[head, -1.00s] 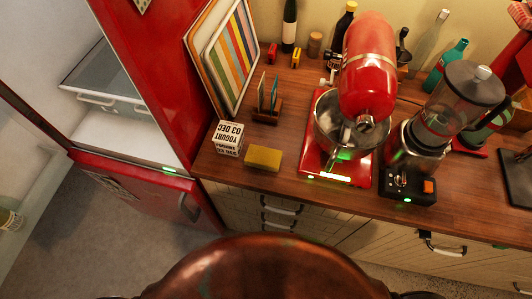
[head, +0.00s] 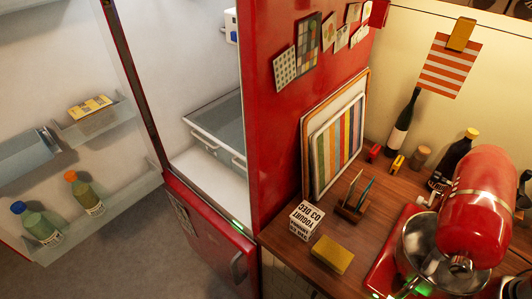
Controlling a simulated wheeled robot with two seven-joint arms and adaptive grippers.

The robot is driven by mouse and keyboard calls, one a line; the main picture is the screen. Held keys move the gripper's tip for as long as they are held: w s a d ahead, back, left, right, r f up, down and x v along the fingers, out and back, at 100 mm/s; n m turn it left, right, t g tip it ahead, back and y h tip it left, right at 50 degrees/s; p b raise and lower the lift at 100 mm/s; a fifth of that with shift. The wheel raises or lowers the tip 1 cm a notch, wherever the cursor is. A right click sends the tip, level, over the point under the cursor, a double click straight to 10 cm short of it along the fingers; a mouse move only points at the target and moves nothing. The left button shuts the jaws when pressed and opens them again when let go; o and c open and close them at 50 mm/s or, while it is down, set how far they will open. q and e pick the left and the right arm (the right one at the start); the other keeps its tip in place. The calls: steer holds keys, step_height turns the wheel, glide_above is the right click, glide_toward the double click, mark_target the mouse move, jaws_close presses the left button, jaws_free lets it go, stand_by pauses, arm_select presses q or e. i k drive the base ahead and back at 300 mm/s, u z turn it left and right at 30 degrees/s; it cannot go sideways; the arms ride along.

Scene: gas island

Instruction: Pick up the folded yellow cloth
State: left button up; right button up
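A small flat yellow block (head: 332,255), which looks like the folded yellow cloth, lies on the wooden counter near its front edge. Neither of my grippers is in the head view.
The red fridge (head: 279,110) stands open at left, its door shelves holding bottles (head: 84,192) and a yellow packet (head: 90,107). Striped boards (head: 336,140) lean against the fridge. A small wooden holder (head: 352,208) stands behind the carton and yellow block.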

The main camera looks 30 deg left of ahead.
mark_target(337, 257)
steer(key=z, duration=0.3)
steer(key=k, duration=0.85)
steer(key=z, duration=0.65)
